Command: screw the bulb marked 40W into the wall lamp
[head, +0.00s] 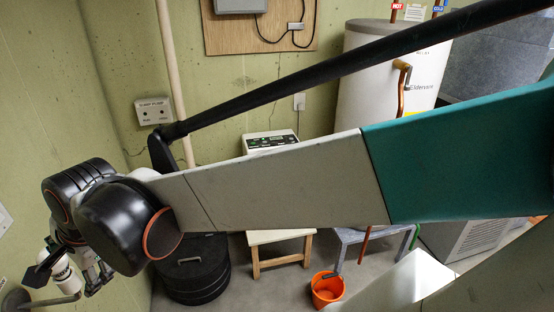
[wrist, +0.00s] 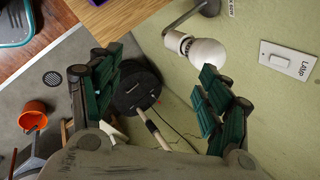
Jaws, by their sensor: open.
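The wall lamp (wrist: 208,8) is at the top of the wrist view, a grey arm on the green wall with a pale socket (wrist: 174,40). A white bulb (wrist: 207,53) sits at the socket, its neck against the socket mouth; how deep it is seated I cannot tell. No marking on the bulb is readable. My gripper (wrist: 160,88) is open, with its dark green fingers spread and nothing between them. The bulb is just past the right finger's tip; whether they touch is unclear. In the head view, my gripper (head: 95,279) is at lower left beside the lamp's arm (head: 50,301).
A wall switch (wrist: 287,60) labelled Lamp is right of the bulb. A wooden surface edge (wrist: 120,12) is at the top of the wrist view.

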